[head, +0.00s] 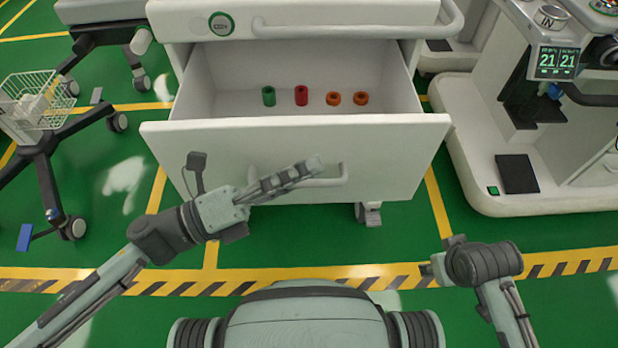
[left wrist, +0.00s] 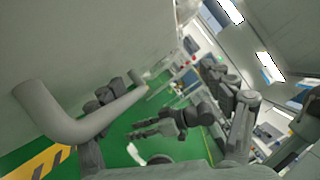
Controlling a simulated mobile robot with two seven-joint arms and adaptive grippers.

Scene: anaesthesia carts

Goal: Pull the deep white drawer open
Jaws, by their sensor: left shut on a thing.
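The deep white drawer (head: 400,160) stands well out from its cart in the head view, with its inside visible. Its pale bar handle (head: 330,181) is on the front panel. My left gripper (head: 306,172) is at the handle and shut on it; the fingers partly hide the bar's left part. In the left wrist view the handle (left wrist: 62,115) runs from the drawer's face toward the fingers. My right gripper (head: 438,266) is low on the right, away from the drawer, and its fingers do not show clearly.
Inside the drawer are a green cylinder (head: 268,96), a red cylinder (head: 301,95) and two orange rings (head: 333,98). A machine with a screen (head: 557,62) stands at right. A wheeled stand with a basket (head: 35,100) is at left.

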